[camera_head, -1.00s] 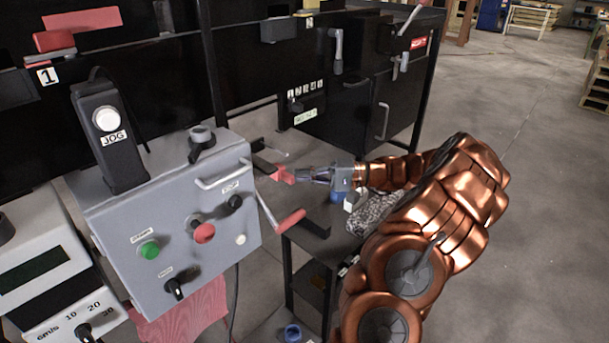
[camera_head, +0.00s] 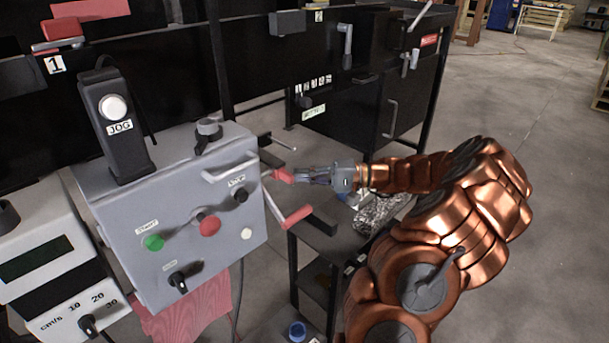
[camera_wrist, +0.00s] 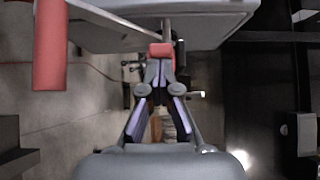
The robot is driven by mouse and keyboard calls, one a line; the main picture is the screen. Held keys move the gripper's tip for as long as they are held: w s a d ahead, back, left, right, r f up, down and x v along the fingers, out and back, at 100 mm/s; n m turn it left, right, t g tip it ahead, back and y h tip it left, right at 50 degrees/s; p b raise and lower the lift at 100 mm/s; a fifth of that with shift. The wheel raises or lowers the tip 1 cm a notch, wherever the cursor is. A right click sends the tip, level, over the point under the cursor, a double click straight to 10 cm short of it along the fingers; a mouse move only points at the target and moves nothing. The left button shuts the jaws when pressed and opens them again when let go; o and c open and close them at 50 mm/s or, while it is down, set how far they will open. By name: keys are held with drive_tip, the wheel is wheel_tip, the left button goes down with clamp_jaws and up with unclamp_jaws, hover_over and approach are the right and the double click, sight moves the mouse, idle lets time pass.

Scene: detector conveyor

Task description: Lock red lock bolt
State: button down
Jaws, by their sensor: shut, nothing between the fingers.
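A small red knob (camera_head: 283,176) shows at the right side of the grey control box in the head view; I take it for the lock bolt, though I cannot be sure. In the wrist view the red knob (camera_wrist: 161,50) sits at the end of a grey rod coming from the box. My gripper (camera_head: 299,177) points left at the knob. In the wrist view my gripper (camera_wrist: 160,72) has its fingertips together right at the knob, with nothing between them. Whether the tips touch the knob is unclear.
A crank with a red handle (camera_head: 296,217) juts from the box (camera_head: 140,200) just below my gripper; the handle (camera_wrist: 49,45) is at left in the wrist view. The box carries a red button (camera_head: 209,226). Another red block (camera_head: 62,28) is at upper left. A dark table (camera_head: 330,238) lies below.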

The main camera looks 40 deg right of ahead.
drive_tip(key=w+d+v, duration=0.1)
drive_tip(key=w+v, duration=0.1)
drive_tip(key=v, duration=1.1)
drive_tip(key=shift+w+d+p, duration=0.15)
drive_tip(key=shift+d+p, duration=0.2)
drive_tip(key=shift+p, duration=0.1)
